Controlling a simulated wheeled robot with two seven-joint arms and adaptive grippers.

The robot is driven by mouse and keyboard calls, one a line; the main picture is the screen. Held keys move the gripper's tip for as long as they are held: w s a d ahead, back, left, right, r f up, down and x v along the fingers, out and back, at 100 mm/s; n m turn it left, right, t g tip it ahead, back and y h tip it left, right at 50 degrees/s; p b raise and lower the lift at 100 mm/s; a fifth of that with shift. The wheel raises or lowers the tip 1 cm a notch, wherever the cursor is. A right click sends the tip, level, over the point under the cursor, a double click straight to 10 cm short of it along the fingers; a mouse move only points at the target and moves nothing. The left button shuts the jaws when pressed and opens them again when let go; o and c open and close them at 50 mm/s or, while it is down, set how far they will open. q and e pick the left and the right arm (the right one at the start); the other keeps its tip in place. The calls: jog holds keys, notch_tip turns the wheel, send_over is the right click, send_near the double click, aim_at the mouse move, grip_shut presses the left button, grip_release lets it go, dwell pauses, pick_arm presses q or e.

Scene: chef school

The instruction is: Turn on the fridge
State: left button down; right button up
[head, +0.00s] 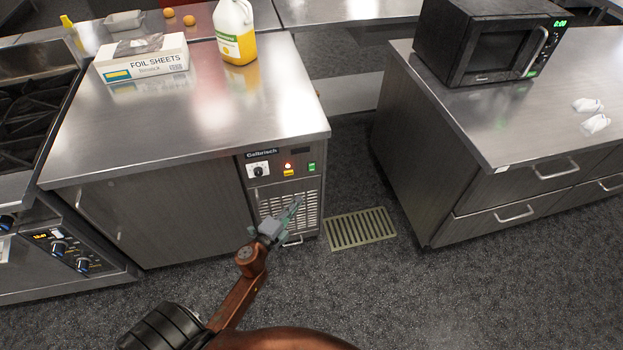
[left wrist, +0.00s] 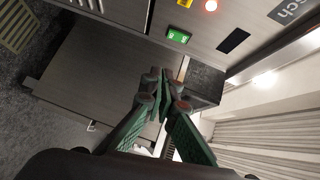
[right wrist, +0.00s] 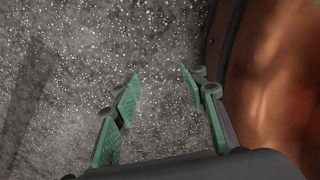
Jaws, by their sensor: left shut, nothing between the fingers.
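The fridge (head: 165,215) is a grey metal under-counter unit in the head view. Its front panel has a black knob (head: 258,171), a lit red lamp (head: 288,166) and a green switch (head: 311,167). The green switch also shows in the left wrist view (left wrist: 178,36), with the red lamp (left wrist: 210,5) near the top edge. My left gripper (head: 293,208) is shut and empty, in front of the vent grille and below the switch in the head view. It looks apart from the switch. My right gripper (right wrist: 158,75) is open and empty above the floor.
The steel top (head: 200,110) carries a foil sheets box (head: 143,62) and a jug (head: 236,35). A counter (head: 430,150) with a microwave (head: 485,45) stands to the right. A floor drain (head: 361,229) lies in the gap between them.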

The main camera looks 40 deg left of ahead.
pick_arm(q)
jog(key=shift+r, duration=0.45)
pick_arm(e)
jog(key=shift+d, duration=0.15)
pick_arm(q)
jog(key=shift+w, duration=0.15)
pick_arm(e)
jog(key=shift+d, duration=0.15)
pick_arm(q)
jog(key=b, duration=0.1)
send_near(315, 170)
jog(key=w+d, duration=0.2)
jog(key=d, duration=0.1)
jog(key=shift+w+a+f+b, duration=0.15)
jog(key=shift+w+a+b, duration=0.25)
jog(key=shift+w+a, duration=0.55)
jog(key=shift+w+a+f+b, duration=0.2)
jog(key=shift+w+a+b, duration=0.2)
jog(key=shift+w+a, duration=0.45)
pick_arm(e)
jog(key=shift+w+a+f, duration=0.1)
jog(key=shift+w+f, duration=0.1)
jog(key=shift+w, duration=0.4)
jog(key=shift+w+a+f, duration=0.1)
jog(key=shift+w+f, duration=0.05)
jog(key=shift+w, duration=0.5)
jog(key=shift+w+a+f, duration=0.1)
jog(key=shift+w+f, duration=0.1)
jog(key=shift+w, duration=0.4)
